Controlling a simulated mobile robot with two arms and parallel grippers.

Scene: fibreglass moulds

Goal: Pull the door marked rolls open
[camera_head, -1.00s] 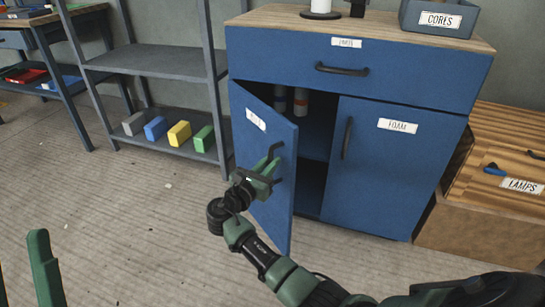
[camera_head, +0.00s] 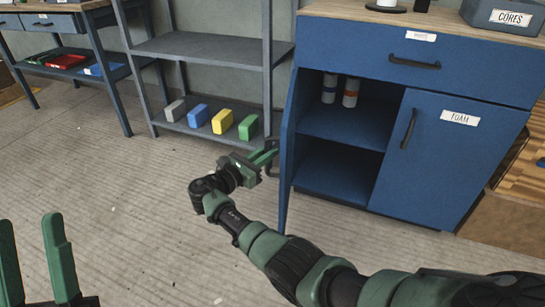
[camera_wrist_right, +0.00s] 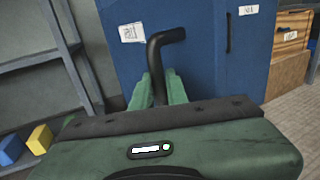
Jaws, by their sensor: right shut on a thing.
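The blue cabinet door (camera_head: 287,150) at the left of the cabinet stands wide open and shows nearly edge-on in the head view. Its face shows in the right wrist view (camera_wrist_right: 118,62), with a small white label (camera_wrist_right: 131,32) whose writing is hard to read. My right gripper (camera_head: 268,155) is shut on the door's black bent handle (camera_wrist_right: 161,45), which stands between its green fingers in the wrist view. My left gripper (camera_head: 29,222) is at the lower left, its fingers apart and empty, away from the cabinet.
The open compartment (camera_head: 340,170) holds two bottles (camera_head: 350,92) on its upper shelf. The door marked foam (camera_head: 440,150) and the drawer (camera_head: 350,45) above are closed. A grey rack (camera_head: 200,45) with coloured blocks stands at left. The floor before it is clear.

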